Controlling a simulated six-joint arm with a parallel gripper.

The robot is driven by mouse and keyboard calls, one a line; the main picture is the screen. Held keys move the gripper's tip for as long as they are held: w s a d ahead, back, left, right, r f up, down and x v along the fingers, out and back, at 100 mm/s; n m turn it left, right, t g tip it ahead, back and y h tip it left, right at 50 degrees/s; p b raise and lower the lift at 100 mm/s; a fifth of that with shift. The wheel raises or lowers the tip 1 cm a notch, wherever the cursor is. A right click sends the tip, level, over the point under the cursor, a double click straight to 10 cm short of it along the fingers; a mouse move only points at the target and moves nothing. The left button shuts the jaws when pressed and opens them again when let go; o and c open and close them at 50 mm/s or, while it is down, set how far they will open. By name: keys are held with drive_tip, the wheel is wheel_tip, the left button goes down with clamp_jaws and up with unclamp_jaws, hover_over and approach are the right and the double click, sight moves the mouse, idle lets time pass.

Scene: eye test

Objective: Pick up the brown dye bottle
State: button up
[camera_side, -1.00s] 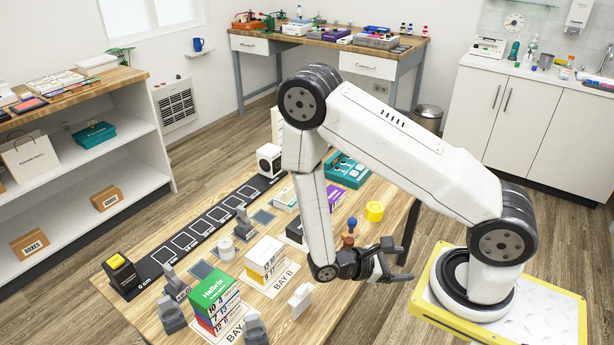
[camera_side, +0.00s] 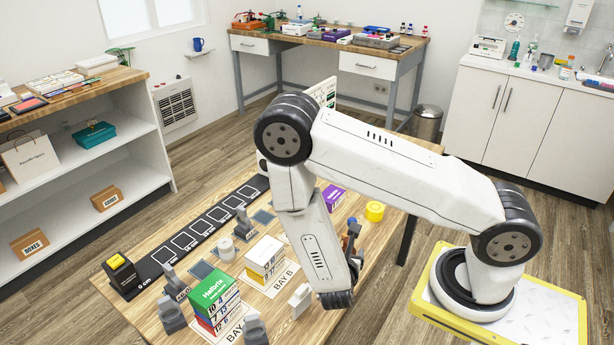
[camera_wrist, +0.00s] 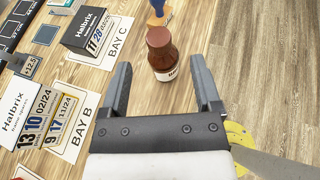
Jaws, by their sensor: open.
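The brown bottle (camera_wrist: 161,54) stands upright in the wrist view, with a reddish-brown cap and a white label low on its side. My gripper (camera_wrist: 159,66) is open and empty, its two dark fingers apart. In that picture the bottle shows between the fingertips, with clear space on both sides. I cannot tell how far ahead or below the fingers it is. No finger visibly touches it. In the side view, my arm hides most of the bottle and the gripper's fingers.
A blue-and-tan object (camera_wrist: 157,14) stands just behind the bottle. Halbrix boxes sit on the BAY B (camera_wrist: 62,118) and BAY C (camera_wrist: 112,40) cards to the left. In the side view, a yellow round object (camera_side: 374,211) and a small white block (camera_side: 300,300) are on the table.

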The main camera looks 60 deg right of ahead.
drive_tip(key=shift+w, duration=0.1)
drive_tip(key=shift+f, duration=0.1)
drive_tip(key=shift+x, duration=1.25)
drive_tip(key=shift+x, duration=2.6)
drive_tip(key=shift+f, duration=0.1)
clamp_jaws()
